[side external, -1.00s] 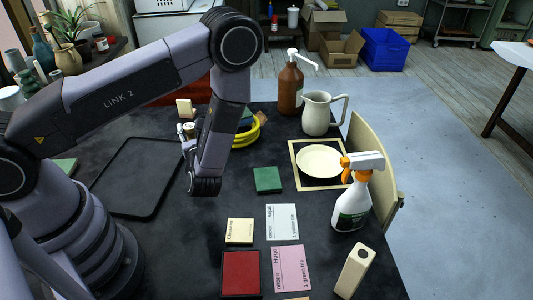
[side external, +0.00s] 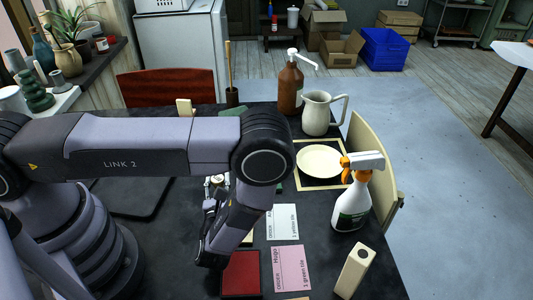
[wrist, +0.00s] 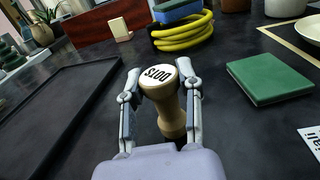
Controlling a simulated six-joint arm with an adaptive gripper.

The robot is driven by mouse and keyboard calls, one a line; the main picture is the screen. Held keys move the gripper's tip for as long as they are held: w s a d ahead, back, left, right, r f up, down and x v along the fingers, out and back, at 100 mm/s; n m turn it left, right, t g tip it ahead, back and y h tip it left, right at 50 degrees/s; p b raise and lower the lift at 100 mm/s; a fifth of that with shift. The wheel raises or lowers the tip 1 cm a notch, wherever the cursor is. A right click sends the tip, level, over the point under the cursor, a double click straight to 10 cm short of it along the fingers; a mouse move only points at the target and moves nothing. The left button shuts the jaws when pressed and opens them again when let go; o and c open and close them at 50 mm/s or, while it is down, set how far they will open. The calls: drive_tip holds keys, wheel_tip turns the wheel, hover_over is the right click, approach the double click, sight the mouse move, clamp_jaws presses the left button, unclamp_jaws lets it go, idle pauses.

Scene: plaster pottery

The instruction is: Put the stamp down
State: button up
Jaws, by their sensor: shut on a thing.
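My gripper (wrist: 161,95) is shut on a wooden stamp (wrist: 168,112). The stamp has a rounded knob handle with a pale top marked "DOTS", and a finger is on each side of it. It looks roughly upright in the wrist view; its lower end is hidden behind my wrist. In the side view my gripper (side external: 213,196) is over the dark table, left of the white order card and behind the red pad (side external: 241,272). My arm covers much of it there. I cannot tell how far the stamp is above the table.
A green pad (wrist: 270,78) lies to the right and a black tray (wrist: 50,110) to the left. A yellow coil (wrist: 185,33) is behind. A white card (side external: 282,222), pink card (side external: 291,268), spray bottle (side external: 352,208) and plate (side external: 319,162) are on the right side.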

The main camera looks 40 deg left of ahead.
drive_tip(key=shift+f, duration=0.3)
drive_tip(key=o, duration=1)
drive_tip(key=shift+f, duration=0.1)
